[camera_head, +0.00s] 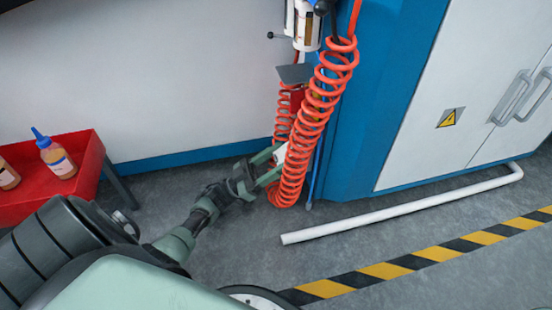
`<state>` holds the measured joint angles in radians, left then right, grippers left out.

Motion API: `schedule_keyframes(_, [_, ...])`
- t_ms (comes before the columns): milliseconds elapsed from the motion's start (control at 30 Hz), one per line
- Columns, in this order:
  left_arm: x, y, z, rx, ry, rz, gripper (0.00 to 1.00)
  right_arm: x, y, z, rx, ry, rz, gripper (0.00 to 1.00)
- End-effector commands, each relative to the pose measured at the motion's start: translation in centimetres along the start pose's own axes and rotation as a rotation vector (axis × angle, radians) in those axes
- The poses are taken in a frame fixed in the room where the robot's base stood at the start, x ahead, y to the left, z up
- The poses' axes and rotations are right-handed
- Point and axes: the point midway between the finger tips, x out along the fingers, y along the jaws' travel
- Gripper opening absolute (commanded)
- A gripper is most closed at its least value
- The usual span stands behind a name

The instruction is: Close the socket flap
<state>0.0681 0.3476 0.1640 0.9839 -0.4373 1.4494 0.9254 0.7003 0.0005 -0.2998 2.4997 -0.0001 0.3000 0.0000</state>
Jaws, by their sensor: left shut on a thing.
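My left gripper (268,165) reaches in from the left to the foot of the wall. Its fingers are closed on a small white part (281,154), partly hidden behind a red coiled hose (318,108). I cannot tell whether this white part is the socket flap. A dark grey plate (295,73) sticks out above a red part (297,96) higher up, behind the coil. No socket opening can be made out clearly. My right gripper is not in view.
A white cabinet (440,90) with a blue side stands at the right. A white pipe (400,210) lies on the floor before it. A red tray (85,165) with bottles (55,155) is at the left. A yellow-black stripe (435,252) crosses the floor.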

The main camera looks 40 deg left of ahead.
Motion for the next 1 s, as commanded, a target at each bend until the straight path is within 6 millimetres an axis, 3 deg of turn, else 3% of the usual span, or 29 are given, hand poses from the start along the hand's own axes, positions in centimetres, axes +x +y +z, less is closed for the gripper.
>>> schedule_keyframes(367, [-0.2,0.0,0.1,-0.002,0.004,-0.002,0.14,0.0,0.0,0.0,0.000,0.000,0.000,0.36])
schedule_keyframes(400, [-0.2,0.0,0.1,-0.002,0.003,-0.002,0.57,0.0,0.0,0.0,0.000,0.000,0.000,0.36])
schedule_keyframes(467, [-0.2,0.0,0.1,-0.002,0.003,-0.001,0.74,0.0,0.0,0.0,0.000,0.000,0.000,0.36])
schedule_keyframes(500, [-0.2,0.0,0.1,-0.002,0.003,-0.001,0.76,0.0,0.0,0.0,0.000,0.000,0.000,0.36])
schedule_keyframes(833, [-0.2,0.0,0.0,-0.002,0.004,-0.001,0.76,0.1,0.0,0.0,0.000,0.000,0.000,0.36])
schedule_keyframes(1000, [-1.4,-0.1,-0.2,-0.003,0.000,-0.005,0.76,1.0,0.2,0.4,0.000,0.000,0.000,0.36])
